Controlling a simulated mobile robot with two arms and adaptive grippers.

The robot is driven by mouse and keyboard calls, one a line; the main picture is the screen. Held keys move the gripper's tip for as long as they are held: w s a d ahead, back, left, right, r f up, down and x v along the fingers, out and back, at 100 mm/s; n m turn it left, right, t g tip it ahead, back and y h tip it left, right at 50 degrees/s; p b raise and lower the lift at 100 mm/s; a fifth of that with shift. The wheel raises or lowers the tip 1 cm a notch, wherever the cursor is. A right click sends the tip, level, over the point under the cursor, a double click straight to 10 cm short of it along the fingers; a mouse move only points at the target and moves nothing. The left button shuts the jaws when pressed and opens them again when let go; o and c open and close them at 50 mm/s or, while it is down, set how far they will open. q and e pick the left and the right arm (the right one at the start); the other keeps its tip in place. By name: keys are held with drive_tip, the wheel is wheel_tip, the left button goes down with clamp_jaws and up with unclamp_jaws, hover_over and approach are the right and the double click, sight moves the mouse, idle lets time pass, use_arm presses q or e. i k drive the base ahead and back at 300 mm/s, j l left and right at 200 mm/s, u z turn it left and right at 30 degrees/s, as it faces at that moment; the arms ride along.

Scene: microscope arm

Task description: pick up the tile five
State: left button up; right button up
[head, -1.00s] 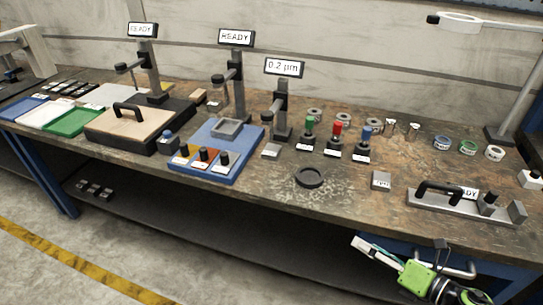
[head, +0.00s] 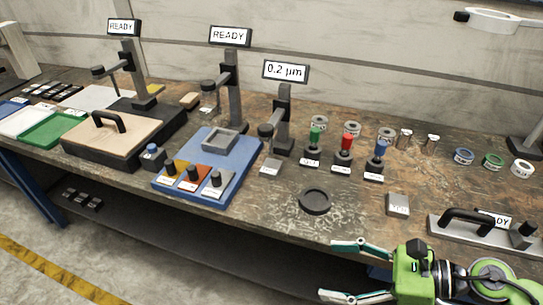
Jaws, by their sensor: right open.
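I cannot tell which piece is tile five, because the small labels are not readable. A grey square block (head: 397,204) with a label sits near the table's front edge, right of a black round dish (head: 314,201). Another small grey labelled piece (head: 271,167) lies by the foot of the "0.2 µm" stand. Several small dark tiles (head: 52,93) lie at the far left of the table. My right gripper (head: 332,269) is open and empty, in front of the table edge, below the dish and the grey block in the picture. My left gripper is out of view.
A blue station with knobs (head: 232,168), a wooden-topped plate with a handle (head: 110,138) and upright display stands (head: 231,85) fill the left and middle. Red, green and blue knobs (head: 345,155) stand behind the dish. A handled metal fixture (head: 450,238) is at right.

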sight(270, 169)
drive_tip(key=i, duration=1.05)
